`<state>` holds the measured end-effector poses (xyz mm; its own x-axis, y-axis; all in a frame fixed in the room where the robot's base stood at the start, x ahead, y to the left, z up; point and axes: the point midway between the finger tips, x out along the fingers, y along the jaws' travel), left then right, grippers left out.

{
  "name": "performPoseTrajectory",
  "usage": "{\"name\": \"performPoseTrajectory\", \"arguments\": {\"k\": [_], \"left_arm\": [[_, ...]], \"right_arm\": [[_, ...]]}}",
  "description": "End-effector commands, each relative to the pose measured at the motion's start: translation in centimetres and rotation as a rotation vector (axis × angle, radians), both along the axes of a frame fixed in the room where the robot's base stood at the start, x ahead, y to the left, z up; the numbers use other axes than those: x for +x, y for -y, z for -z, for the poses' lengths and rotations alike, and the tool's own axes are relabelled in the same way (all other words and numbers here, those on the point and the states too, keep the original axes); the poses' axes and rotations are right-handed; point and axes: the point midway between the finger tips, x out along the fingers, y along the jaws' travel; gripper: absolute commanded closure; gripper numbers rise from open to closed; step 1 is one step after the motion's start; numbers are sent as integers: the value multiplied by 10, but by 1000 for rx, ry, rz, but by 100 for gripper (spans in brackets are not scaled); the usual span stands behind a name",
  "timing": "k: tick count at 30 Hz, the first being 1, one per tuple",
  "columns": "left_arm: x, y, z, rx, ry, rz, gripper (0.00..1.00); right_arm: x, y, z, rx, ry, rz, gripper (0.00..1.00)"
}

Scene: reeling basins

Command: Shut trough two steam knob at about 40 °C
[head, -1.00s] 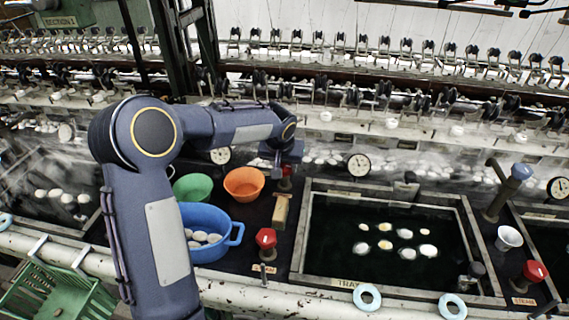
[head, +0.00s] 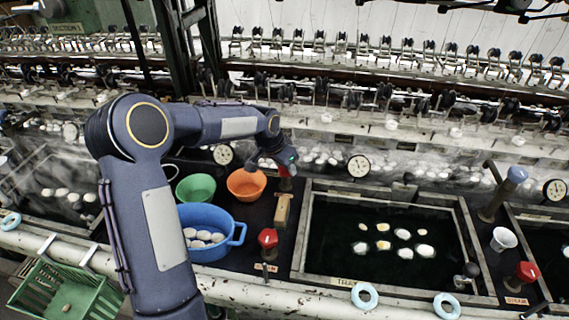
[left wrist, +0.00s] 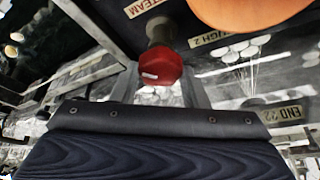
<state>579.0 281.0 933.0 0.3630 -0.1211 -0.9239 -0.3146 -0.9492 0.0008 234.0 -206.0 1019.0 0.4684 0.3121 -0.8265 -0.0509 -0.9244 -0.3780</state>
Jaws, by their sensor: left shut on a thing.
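A red steam knob (left wrist: 160,66) on a short post is between my left gripper's fingers (left wrist: 160,84) in the left wrist view. A "STEAM" label (left wrist: 146,6) and a "TROUGH 2" label (left wrist: 230,44) lie close to it. In the head view my left gripper (head: 284,166) is low over this knob (head: 285,184), behind the trough's left edge, shut on it and partly hiding it. The dark water trough (head: 320,195) with pale cocoons stands just right. A round dial (head: 359,166) sits behind it; its reading is too small to tell. My right gripper is out of view.
An orange bowl (head: 246,185), a green bowl (head: 196,188) and a blue basin (head: 208,250) of cocoons stand close to my left arm. Other red knobs are at the front (head: 268,238) and right (head: 528,272). A wooden-handled brush (head: 283,211) lies near the knob.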

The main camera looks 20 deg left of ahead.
Motion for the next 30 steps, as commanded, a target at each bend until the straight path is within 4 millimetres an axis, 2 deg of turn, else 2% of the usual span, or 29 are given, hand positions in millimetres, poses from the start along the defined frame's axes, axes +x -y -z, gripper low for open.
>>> {"name": "performPoseTrajectory", "arguments": {"k": [10,11,16,25,30], "left_arm": [[1,0,-2,1,5,3,82],[1,0,-2,1,5,3,58],[1,0,-1,1,4,2,38],[0,-1,-3,2,2,2,38],[-8,-3,-22,1,5,1,38]], "right_arm": [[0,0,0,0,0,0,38],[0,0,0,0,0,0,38],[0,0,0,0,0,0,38],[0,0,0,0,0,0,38],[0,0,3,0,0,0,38]]}}
